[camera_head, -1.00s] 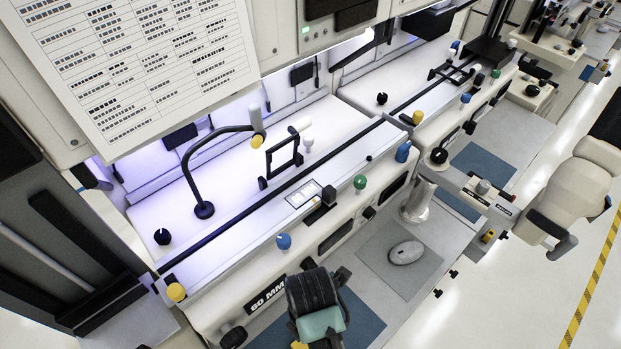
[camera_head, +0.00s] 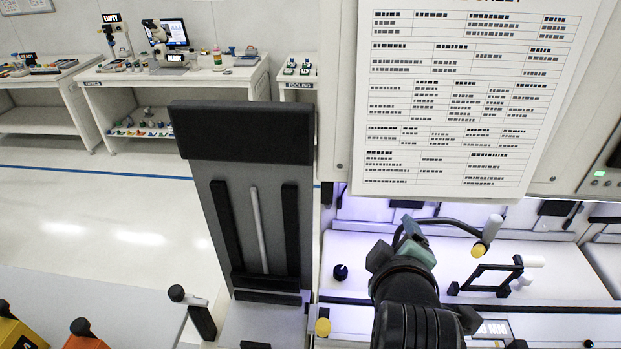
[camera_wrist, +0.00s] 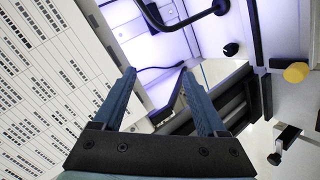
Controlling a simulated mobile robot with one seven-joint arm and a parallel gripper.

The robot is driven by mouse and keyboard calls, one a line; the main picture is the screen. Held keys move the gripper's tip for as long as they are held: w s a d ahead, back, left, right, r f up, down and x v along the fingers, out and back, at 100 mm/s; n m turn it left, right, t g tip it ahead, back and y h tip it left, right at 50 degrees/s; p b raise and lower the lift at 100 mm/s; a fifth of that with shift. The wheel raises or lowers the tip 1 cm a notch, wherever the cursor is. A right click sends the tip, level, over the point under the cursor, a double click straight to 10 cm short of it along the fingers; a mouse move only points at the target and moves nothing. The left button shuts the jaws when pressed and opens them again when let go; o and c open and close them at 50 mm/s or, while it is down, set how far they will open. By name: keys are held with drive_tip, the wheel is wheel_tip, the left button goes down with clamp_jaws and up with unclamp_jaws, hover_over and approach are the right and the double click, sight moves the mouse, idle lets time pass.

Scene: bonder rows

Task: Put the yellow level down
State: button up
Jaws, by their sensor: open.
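My gripper (camera_head: 408,240) is raised in front of the lit bench and the hanging printed sheet. In the wrist view its two blue fingers (camera_wrist: 158,76) are spread apart, with nothing held between them. I cannot pick out a yellow level for certain. A yellow block with a black knob (camera_head: 18,333) is cut off at the lower left of the head view. A yellow round knob (camera_head: 323,327) sits at the bench's front left corner; a yellow knob also shows at the right of the wrist view (camera_wrist: 296,72).
The printed sheet (camera_head: 465,100) hangs close beside my gripper. A black curved lamp arm (camera_head: 450,222) and a black frame (camera_head: 485,280) stand on the bench. An orange block (camera_head: 87,342) is at the lower left. The floor (camera_head: 110,210) is clear before the back tables.

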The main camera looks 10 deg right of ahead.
drive_tip(key=a+r+m+t+y, duration=0.15)
drive_tip(key=a+r+t, duration=0.35)
drive_tip(key=r, duration=0.8)
drive_tip(key=a+r+m+t, duration=0.35)
drive_tip(key=a+r, duration=0.25)
drive_tip(key=r, duration=0.7)
drive_tip(key=s+a+r+m+t+y, duration=0.1)
drive_tip(key=s+a+r+t, duration=0.2)
drive_tip(key=r, duration=0.4)
drive_tip(key=s+a+r+m+t+y, duration=0.1)
drive_tip(key=s+a+r+m+t, duration=0.1)
drive_tip(key=s+r, duration=0.4)
wheel_tip(320, 180, up, 2)
drive_tip(key=shift+s+a+r+t, duration=0.15)
drive_tip(key=shift+s+a+t, duration=0.1)
drive_tip(key=shift+a+t, duration=0.75)
drive_tip(key=shift+d+y, duration=0.15)
drive_tip(key=shift+y, duration=0.1)
